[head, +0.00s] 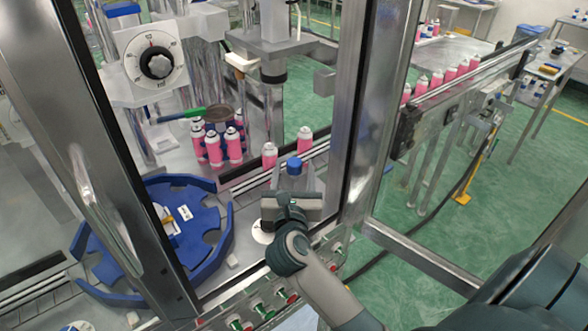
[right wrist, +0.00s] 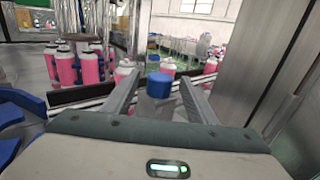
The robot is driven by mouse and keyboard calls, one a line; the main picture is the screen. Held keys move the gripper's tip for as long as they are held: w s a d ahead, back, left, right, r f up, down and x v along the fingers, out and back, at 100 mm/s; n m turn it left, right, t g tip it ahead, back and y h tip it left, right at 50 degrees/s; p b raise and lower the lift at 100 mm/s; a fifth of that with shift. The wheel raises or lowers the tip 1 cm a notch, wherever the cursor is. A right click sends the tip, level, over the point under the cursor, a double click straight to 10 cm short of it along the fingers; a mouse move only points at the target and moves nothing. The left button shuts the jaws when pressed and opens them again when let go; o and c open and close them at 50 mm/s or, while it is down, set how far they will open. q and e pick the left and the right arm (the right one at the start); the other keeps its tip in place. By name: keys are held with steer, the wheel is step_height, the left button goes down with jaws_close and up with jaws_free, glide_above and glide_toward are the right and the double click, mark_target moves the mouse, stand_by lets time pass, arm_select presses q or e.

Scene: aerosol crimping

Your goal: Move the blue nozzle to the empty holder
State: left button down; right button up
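The blue nozzle (head: 294,164) shows as a small blue cap just beyond my right gripper (head: 293,177), inside the machine frame. In the right wrist view the blue nozzle (right wrist: 159,86) stands upright between the two spread fingers of my right gripper (right wrist: 159,81), with a gap visible on each side. My right gripper is open. What lies under the nozzle is partly hidden by the gripper in the head view. No empty holder can be made out clearly. My left gripper is not in view.
A blue star wheel (head: 207,205) lies left of my right gripper. Several pink cans (head: 213,150) stand behind it, and two more (head: 270,155) stand by the rail. Metal frame posts (head: 362,110) flank the opening. Buttons (head: 259,308) line the front edge.

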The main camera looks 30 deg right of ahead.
steer(key=shift+s+a+f, duration=0.1)
steer(key=shift+s+a, duration=0.25)
steer(key=shift+s, duration=0.15)
steer(key=b+v, duration=0.4)
steer(key=v, duration=1.2)
steer(key=shift+s, duration=0.15)
